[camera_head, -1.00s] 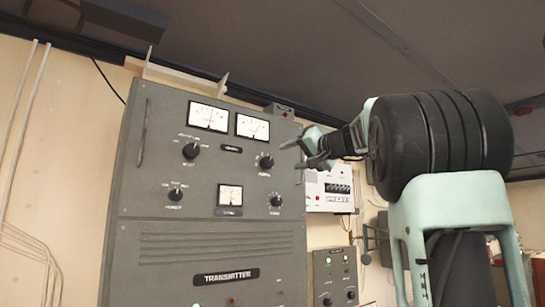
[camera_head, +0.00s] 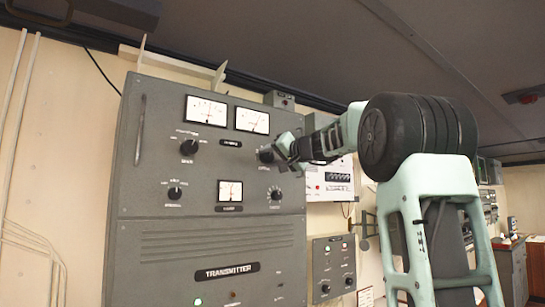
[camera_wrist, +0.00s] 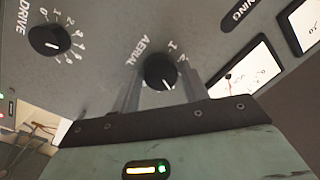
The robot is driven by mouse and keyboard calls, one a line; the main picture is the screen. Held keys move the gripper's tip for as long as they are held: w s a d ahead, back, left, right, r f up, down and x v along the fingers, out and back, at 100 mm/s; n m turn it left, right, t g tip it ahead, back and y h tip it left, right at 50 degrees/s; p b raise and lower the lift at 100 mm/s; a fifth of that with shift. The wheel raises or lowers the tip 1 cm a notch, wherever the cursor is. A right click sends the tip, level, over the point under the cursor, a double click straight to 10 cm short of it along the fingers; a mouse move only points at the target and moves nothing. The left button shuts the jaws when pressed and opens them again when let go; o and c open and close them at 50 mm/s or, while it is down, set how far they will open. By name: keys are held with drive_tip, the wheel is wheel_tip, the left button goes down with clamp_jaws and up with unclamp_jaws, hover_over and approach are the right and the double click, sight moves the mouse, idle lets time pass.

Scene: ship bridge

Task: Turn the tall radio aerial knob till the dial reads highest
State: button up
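The tall grey transmitter cabinet (camera_head: 185,235) carries the aerial knob (camera_wrist: 160,72), a black round knob with a white pointer line and a printed scale beside it. In the wrist view the line points down the picture, slightly right. In the head view the knob (camera_head: 265,154) is the upper right one, partly covered by my gripper (camera_head: 281,152). My gripper's grey fingers (camera_wrist: 160,88) are apart, one on each side of the knob; I cannot tell whether they touch it. The upper right dial (camera_head: 252,121) also shows in the wrist view (camera_wrist: 245,76); its reading is too small to tell.
The drive knob (camera_wrist: 48,40) is close to the aerial knob. An upper left dial (camera_head: 206,110), a lower dial (camera_head: 230,191) and two left knobs share the panel. A white wall unit (camera_head: 330,179) and a smaller grey box (camera_head: 333,270) stand right of the cabinet.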

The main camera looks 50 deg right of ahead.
drive_tip(key=c, duration=0.5)
drive_tip(key=m+b, duration=0.2)
drive_tip(key=b, duration=0.1)
drive_tip(key=shift+f+m, duration=0.2)
drive_tip(key=shift+m, duration=0.2)
drive_tip(key=shift+r+m+t+b, duration=0.1)
drive_tip(key=shift+m+t+b, duration=0.3)
drive_tip(key=shift+m+b, duration=1.55)
drive_tip(key=shift+m+p, duration=0.65)
drive_tip(key=shift+m, duration=0.2)
drive_tip(key=o, duration=1)
